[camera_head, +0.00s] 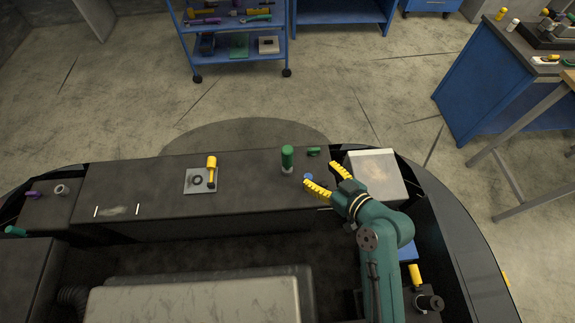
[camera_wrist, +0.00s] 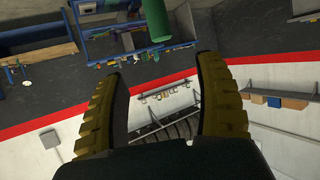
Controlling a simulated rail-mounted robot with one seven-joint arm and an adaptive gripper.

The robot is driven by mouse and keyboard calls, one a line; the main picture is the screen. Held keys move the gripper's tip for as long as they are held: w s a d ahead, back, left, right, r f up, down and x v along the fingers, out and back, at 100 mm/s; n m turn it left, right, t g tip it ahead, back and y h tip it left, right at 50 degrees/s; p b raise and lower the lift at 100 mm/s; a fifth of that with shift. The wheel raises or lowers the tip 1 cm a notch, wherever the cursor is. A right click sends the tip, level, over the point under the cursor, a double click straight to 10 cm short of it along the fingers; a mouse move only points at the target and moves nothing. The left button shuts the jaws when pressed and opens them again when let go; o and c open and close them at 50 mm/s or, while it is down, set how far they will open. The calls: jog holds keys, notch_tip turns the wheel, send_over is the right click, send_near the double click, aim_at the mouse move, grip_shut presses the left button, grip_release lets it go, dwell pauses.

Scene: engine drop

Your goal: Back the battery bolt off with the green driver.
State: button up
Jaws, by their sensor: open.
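A green driver (camera_head: 287,157) stands upright on the dark bench-like ledge, with a pale grey part at its foot. I cannot tell whether that grey part is the battery bolt. My gripper (camera_head: 320,174) is open, its yellow ribbed fingers to the right of the driver, apart from it and pointing up-left. In the wrist view the open fingers (camera_wrist: 159,66) hold nothing between them. A green cylinder (camera_wrist: 155,20) shows beyond the fingertips at the top edge; it looks like the driver.
A small blue piece (camera_head: 308,177) is by my left fingertip, and a small green piece (camera_head: 313,151) lies behind. A pale box (camera_head: 377,165) is to the right. A yellow-handled tool (camera_head: 211,163) is on a grey plate (camera_head: 193,187) to the left. The ledge between is clear.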

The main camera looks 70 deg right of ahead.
aim_at(291, 154)
jog(key=x, duration=1)
jog(key=shift+w+d+r+b, duration=0.1)
jog(key=shift+w+r+b, duration=0.05)
jog(key=shift+w+b, duration=0.25)
jog(key=x, duration=0.5)
jog(key=shift+f+b, duration=0.2)
jog(key=shift+b, duration=0.2)
grip_shut()
